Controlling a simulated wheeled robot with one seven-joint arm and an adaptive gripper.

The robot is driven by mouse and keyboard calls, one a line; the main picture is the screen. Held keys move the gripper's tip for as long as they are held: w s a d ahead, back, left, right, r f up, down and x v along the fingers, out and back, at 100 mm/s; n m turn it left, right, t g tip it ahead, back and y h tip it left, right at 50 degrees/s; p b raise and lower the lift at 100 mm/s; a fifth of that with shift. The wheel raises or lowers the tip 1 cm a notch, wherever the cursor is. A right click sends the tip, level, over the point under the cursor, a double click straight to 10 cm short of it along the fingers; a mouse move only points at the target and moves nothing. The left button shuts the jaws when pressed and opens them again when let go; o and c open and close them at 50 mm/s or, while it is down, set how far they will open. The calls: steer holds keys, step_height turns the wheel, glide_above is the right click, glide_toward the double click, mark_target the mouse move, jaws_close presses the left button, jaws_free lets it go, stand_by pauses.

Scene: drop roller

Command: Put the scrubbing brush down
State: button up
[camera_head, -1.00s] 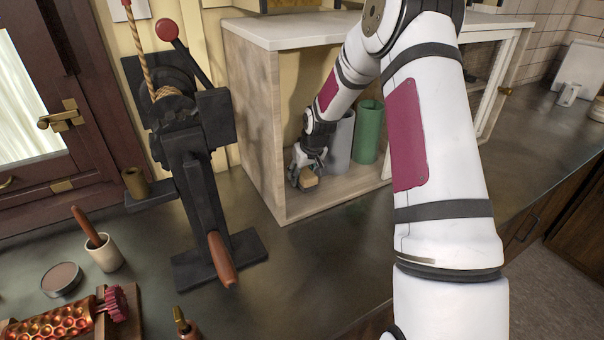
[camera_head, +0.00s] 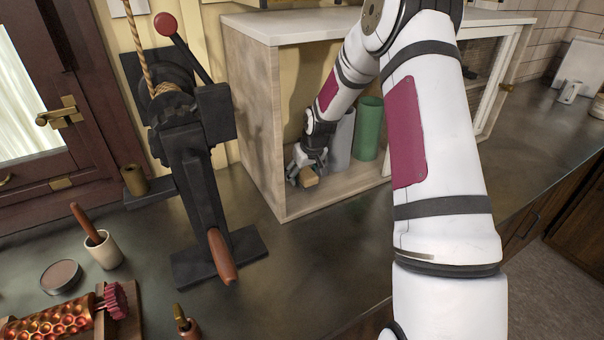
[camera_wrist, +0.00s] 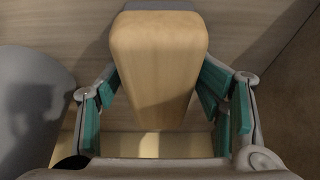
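The scrubbing brush (camera_head: 309,179) is a small pale wooden block inside the open cabinet, low over its floor at the left. In the wrist view its light wooden back (camera_wrist: 158,60) fills the upper middle; any bristles are hidden. My gripper (camera_head: 305,172) reaches down into the cabinet. In the wrist view, its teal-padded fingers (camera_wrist: 160,85) lie along both sides of the block, with the tips against its edges. I cannot tell whether the underside of the brush touches the cabinet floor.
The cabinet (camera_head: 252,125) has a left wall close to my gripper. A grey cylinder (camera_head: 341,145) and a green one (camera_head: 368,128) stand just right of it. A black lever press (camera_head: 195,150) stands outside on the dark counter (camera_head: 300,255).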

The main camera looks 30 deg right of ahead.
steer(key=shift+r, duration=0.35)
steer(key=v, duration=1.4)
steer(key=shift+d, duration=0.4)
